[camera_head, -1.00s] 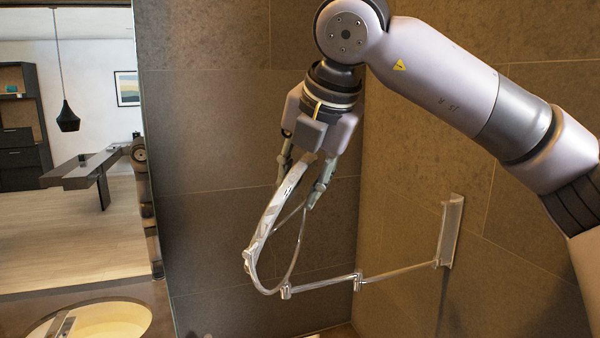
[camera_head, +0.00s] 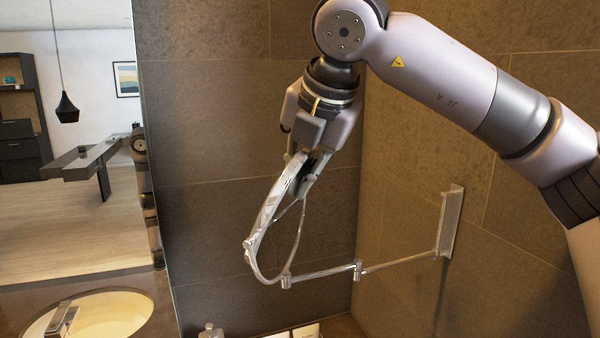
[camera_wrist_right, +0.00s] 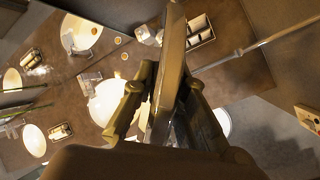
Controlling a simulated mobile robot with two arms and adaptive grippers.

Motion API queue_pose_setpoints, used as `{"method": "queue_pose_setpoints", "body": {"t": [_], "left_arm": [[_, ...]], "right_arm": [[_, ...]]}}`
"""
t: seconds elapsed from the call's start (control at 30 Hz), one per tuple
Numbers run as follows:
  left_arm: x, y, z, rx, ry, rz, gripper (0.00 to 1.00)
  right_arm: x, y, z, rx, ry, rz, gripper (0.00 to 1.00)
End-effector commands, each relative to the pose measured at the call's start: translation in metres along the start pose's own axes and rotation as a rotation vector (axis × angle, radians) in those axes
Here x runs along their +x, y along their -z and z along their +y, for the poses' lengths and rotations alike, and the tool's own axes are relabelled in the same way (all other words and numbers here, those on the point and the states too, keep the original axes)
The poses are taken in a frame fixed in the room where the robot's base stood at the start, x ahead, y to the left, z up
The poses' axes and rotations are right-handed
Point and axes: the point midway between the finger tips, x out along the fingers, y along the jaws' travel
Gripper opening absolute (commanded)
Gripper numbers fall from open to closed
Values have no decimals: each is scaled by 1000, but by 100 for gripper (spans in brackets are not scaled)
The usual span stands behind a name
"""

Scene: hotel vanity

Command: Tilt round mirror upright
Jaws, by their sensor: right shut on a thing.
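The round mirror (camera_head: 264,222) shows almost edge-on in the head view, as a thin silver ring leaning with its top to the right. Its thin yoke joins a jointed wall arm (camera_head: 322,275) at the bottom. My right gripper (camera_head: 300,172) is shut on the mirror's upper rim from above. In the right wrist view the mirror's edge (camera_wrist_right: 170,75) runs between the two fingers. The mirror's reflecting face is mostly hidden from the head camera. My left gripper is not in view.
The wall bracket (camera_head: 450,222) holds the mirror arm on the right tiled wall. A sink (camera_head: 105,314) with a faucet (camera_head: 62,320) is at lower left. A large wall mirror (camera_head: 75,225) reflects the room. Small items (camera_head: 300,331) stand on the counter below.

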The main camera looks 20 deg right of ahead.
Motion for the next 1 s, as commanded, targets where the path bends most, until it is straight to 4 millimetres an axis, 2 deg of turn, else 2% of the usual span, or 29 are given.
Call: {"method": "queue_pose_setpoints", "body": {"t": [0.57,0.77,1.0], "left_arm": [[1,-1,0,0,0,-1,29],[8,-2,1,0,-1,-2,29],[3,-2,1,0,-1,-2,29]], "right_arm": [[0,0,1,-4,10,0,0],[2,1,8,-51,122,-2,0],[1,1,17,-130,311,-3,0]]}}
